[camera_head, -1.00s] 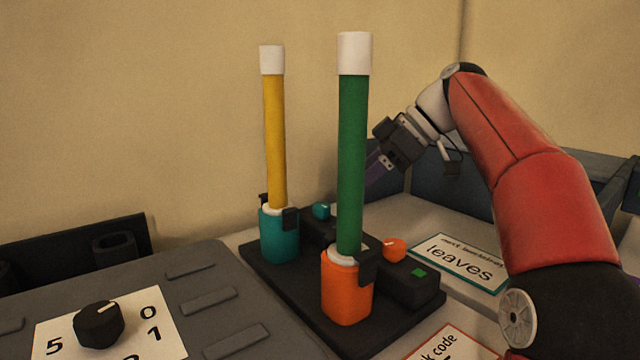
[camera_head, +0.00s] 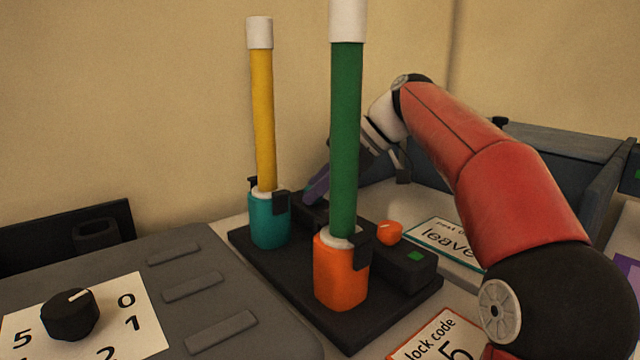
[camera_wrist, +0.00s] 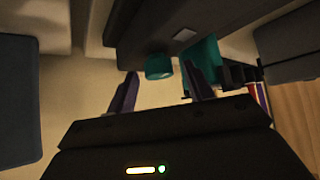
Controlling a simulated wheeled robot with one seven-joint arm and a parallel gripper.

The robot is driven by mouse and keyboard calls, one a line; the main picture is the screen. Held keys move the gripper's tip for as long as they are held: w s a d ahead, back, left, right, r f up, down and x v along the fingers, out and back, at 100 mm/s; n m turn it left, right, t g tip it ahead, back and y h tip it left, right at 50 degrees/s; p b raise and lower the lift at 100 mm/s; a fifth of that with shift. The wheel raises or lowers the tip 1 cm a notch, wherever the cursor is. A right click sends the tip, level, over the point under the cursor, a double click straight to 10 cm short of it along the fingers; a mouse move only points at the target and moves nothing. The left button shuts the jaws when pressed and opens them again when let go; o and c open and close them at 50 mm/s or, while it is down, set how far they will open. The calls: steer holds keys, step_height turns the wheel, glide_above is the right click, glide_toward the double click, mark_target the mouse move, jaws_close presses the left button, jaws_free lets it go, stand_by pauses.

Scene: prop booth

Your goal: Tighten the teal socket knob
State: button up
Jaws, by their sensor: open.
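The teal socket knob (camera_wrist: 158,66) shows in the wrist view, ahead of my gripper (camera_wrist: 160,80) and roughly between its two purple fingers, which are apart. I cannot tell how deep it sits between them. In the head view my gripper (camera_head: 316,190) reaches down behind the green tube (camera_head: 346,140), and the teal knob is hidden there. The teal socket (camera_head: 269,222) holds a yellow tube (camera_head: 263,120) with a white cap, nearly upright. It also shows in the wrist view (camera_wrist: 204,58).
An orange socket (camera_head: 340,280) holds the green tube close to my arm, with an orange knob (camera_head: 389,232) behind it. Both sockets stand on a black base (camera_head: 290,300). Cards lie to the right. A grey panel with a black dial (camera_head: 70,313) is at left.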

steer(key=shift+c, duration=0.4)
steer(key=c, duration=0.9)
steer(key=shift+s+f+m+t+b, duration=0.1)
steer(key=shift+s+m+t+b, duration=0.05)
steer(key=shift+m+t+b, duration=0.7)
steer(key=m+t+h+b, duration=0.1)
steer(key=m, duration=0.1)
steer(key=shift+s+a+m+t+b, duration=0.1)
steer(key=shift+m+t+b, duration=0.15)
steer(key=shift+m+b, duration=0.15)
steer(key=shift+s+a+m+t+h, duration=0.1)
steer(key=shift+m+t+h, duration=0.6)
steer(key=shift+m, duration=0.55)
steer(key=shift+s+a+m+t+h, duration=0.1)
steer(key=shift+m+t+h, duration=0.6)
steer(key=shift+m, duration=0.5)
steer(key=shift+w, duration=0.1)
